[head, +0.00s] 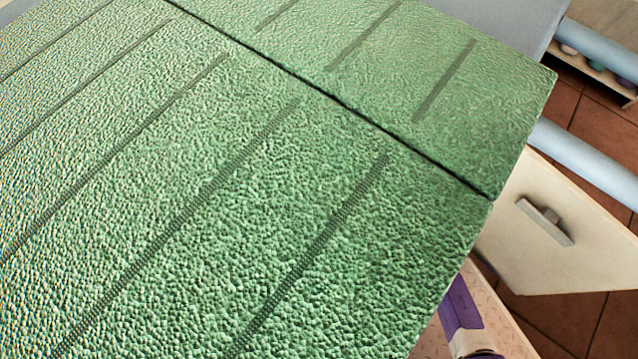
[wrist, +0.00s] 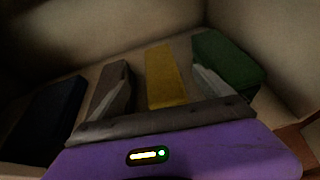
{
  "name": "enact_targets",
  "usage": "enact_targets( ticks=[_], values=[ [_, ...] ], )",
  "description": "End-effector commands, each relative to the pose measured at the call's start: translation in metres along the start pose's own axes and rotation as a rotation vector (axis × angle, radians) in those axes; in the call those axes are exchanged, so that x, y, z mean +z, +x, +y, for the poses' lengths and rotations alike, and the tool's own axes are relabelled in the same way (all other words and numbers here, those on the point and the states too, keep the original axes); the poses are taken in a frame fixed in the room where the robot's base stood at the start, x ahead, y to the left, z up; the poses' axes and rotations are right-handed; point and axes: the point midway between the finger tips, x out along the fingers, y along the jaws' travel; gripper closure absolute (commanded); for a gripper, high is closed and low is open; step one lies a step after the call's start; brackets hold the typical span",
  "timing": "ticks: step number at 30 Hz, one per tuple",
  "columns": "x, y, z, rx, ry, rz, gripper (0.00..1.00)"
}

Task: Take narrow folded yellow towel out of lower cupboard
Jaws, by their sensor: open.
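In the wrist view, the narrow yellow towel (wrist: 168,80) lies on the cupboard floor (wrist: 75,78), its long side running away from me. My gripper (wrist: 160,88) is open, with one finger on each side of the towel's near part. I cannot tell whether either finger touches it. The near end of the towel is hidden behind my gripper's grey bar. A dark green folded towel (wrist: 228,62) lies close to the right finger. A grey-brown folded piece (wrist: 108,78) lies by the left finger. The cupboard inside is dim.
A dark blue folded piece (wrist: 45,115) lies at the far left. The cupboard's side wall (wrist: 265,50) is close on the right. In the head view, a green grooved surface (head: 250,150) hides most of the cupboard, and a pale door (head: 570,235) with a handle stands open.

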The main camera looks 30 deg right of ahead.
Motion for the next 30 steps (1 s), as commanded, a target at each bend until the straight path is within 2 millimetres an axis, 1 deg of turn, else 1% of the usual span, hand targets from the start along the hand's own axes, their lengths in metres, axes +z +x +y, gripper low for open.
enact_targets(
  ticks=[1, 4, 14, 18, 21, 25, 30],
  values=[
    [-0.011, 0.006, -0.002, 0.007, -0.032, 0.008, 0.1],
    [-0.017, 0.012, -0.003, 0.018, -0.07, 0.018, 0.1],
    [-0.019, 0.045, -0.002, 0.018, -0.076, 0.018, 0.1],
    [-0.022, 0.066, -0.001, 0.017, -0.076, 0.018, 0.1],
    [-0.021, 0.078, -0.001, 0.018, -0.076, 0.018, 0.1],
    [-0.02, 0.086, 0.0, 0.018, -0.075, 0.02, 0.1],
    [-0.019, 0.087, 0.001, 0.018, -0.075, 0.02, 0.1]
  ],
)
